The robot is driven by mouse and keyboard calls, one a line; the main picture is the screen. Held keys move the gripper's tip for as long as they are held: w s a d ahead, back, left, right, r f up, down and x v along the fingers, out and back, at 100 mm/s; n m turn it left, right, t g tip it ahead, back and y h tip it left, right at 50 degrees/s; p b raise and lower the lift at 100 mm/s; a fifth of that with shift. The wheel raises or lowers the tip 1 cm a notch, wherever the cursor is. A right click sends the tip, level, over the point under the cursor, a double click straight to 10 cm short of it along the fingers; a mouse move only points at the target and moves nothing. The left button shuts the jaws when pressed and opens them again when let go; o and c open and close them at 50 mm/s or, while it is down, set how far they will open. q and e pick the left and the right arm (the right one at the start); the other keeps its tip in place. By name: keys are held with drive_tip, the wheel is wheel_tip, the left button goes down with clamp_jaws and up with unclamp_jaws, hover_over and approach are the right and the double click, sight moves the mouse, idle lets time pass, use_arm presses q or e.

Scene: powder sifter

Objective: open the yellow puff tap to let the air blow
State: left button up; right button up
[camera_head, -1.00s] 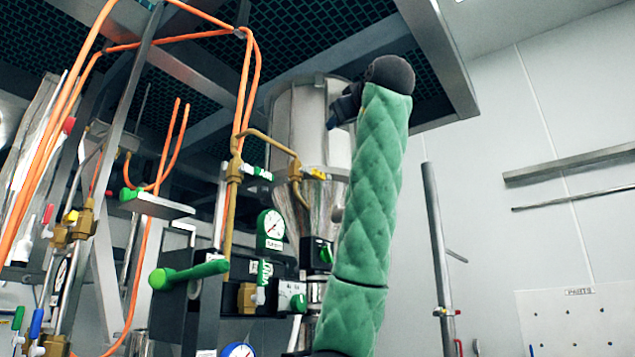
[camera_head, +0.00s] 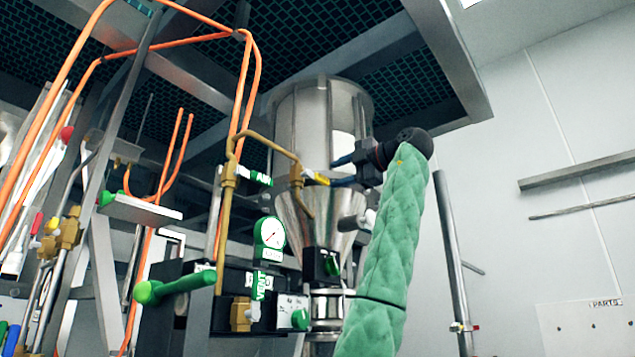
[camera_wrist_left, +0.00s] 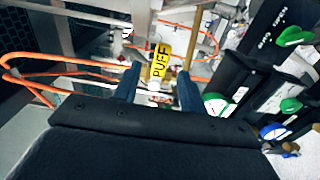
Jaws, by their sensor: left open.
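The yellow puff tap (camera_head: 318,178) is a small yellow handle on a brass pipe in front of the steel hopper. In the left wrist view its yellow tag (camera_wrist_left: 160,62) reads PUFF and lies between my finger ends. My left gripper (camera_head: 338,170) is open just right of the tap and points at it, with its blue-dark fingers spread. In the left wrist view the left gripper (camera_wrist_left: 159,78) has a finger on each side of the tag. I cannot tell whether either finger touches it. My right gripper is not in view.
A gauge (camera_head: 270,233) and a large green lever (camera_head: 175,287) are lower. Orange hoses (camera_head: 245,85) hang at the left. The steel hopper (camera_head: 300,130) stands close behind.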

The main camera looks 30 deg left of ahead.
sight(325, 180)
use_arm(q)
drive_tip(key=a, duration=0.2)
drive_tip(key=a+p, duration=0.1)
drive_tip(key=a, duration=0.2)
drive_tip(key=w+a, duration=0.1)
drive_tip(key=a, duration=0.1)
drive_tip(key=shift+a+f, duration=0.1)
drive_tip(key=shift+a, duration=0.2)
drive_tip(key=shift+s+a, duration=0.1)
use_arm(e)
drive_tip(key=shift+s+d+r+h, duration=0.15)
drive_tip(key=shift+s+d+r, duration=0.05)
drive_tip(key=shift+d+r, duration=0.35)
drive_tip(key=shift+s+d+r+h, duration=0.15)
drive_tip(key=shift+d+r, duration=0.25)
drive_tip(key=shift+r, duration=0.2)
use_arm(q)
clamp_jaws()
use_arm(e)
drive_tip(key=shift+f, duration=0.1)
